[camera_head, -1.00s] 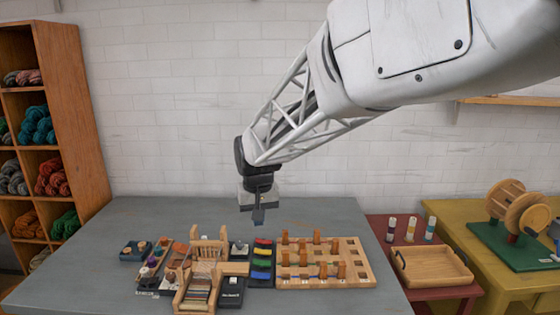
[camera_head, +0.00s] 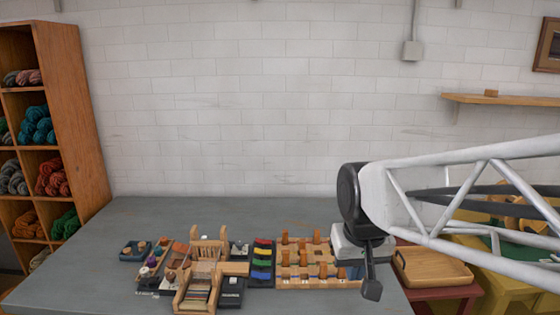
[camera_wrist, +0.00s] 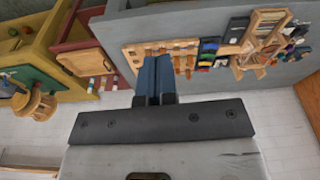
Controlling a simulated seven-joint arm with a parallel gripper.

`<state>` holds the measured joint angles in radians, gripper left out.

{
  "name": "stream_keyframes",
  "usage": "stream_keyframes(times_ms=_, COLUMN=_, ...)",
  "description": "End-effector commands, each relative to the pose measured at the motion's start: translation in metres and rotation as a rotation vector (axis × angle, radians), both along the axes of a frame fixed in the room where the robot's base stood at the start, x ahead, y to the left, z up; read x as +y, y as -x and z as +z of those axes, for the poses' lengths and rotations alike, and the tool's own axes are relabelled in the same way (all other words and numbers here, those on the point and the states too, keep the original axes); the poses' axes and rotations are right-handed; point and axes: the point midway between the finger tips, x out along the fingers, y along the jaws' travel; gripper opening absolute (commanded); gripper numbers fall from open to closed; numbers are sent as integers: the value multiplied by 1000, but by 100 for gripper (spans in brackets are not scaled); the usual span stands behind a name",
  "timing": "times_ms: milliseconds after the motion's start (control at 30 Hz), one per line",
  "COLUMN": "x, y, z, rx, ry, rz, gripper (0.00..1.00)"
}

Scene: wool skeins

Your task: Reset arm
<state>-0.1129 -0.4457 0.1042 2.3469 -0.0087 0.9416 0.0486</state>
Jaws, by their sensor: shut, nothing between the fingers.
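My gripper (camera_head: 371,290) hangs at the right end of the grey table in the head view, in front of the right edge of the pegged wooden board (camera_head: 290,283). In the wrist view my gripper (camera_wrist: 154,62) shows two dark fingers pressed together with nothing between them. My arm comes in from the right side of the head view and hides part of the yellow table and the things on it.
On the grey table (camera_head: 130,215) stand a small wooden loom (camera_head: 208,250), coloured skeins (camera_head: 262,263) and small trays. A wooden tray (camera_head: 432,268) is at the right. A yarn shelf (camera_head: 75,110) stands at the left. The table's back strip is clear.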

Motion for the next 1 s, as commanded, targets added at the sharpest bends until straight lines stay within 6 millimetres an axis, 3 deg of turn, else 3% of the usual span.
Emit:
stream_keyframes(times_ms=300, x=-35, y=74, z=-18, rx=-26, ry=4, rz=-60, gripper=0)
stream_keyframes(times_ms=500, x=-46, y=102, z=-28, rx=-36, ry=6, rz=-83, gripper=0)
stream_keyframes(times_ms=1000, x=-49, y=110, z=-32, rx=-37, ry=6, rz=-89, gripper=0)
